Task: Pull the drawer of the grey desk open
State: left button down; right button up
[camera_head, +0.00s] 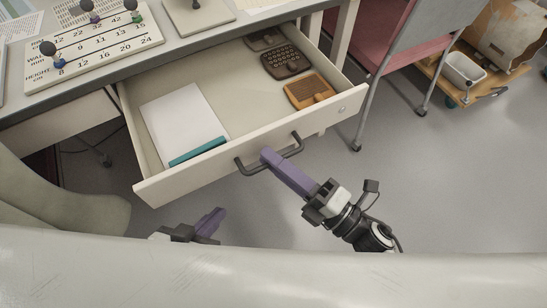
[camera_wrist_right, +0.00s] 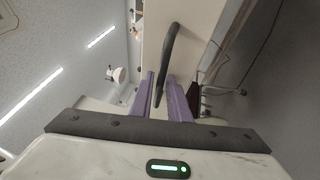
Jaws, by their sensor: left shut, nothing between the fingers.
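The grey desk (camera_head: 95,82) stands at the upper left. Its drawer (camera_head: 165,184) is pulled well out, with the inside showing. A dark bar handle (camera_head: 291,152) is on the drawer front and also shows in the right wrist view (camera_wrist_right: 168,45). My right gripper (camera_head: 268,156) is at the middle of the handle, with its purple fingers (camera_wrist_right: 161,78) on either side of the bar, closed on it. My left gripper (camera_head: 218,214) is shut and empty, low in front of the drawer and partly hidden by my own body.
The drawer holds a white pad (camera_head: 184,118), a brown tray-like item (camera_head: 309,91) and dark items (camera_head: 286,60). A number board (camera_head: 95,45) lies on the desk. A red chair (camera_head: 385,35) and a wooden dolly (camera_head: 480,80) stand right.

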jog(key=v, duration=1)
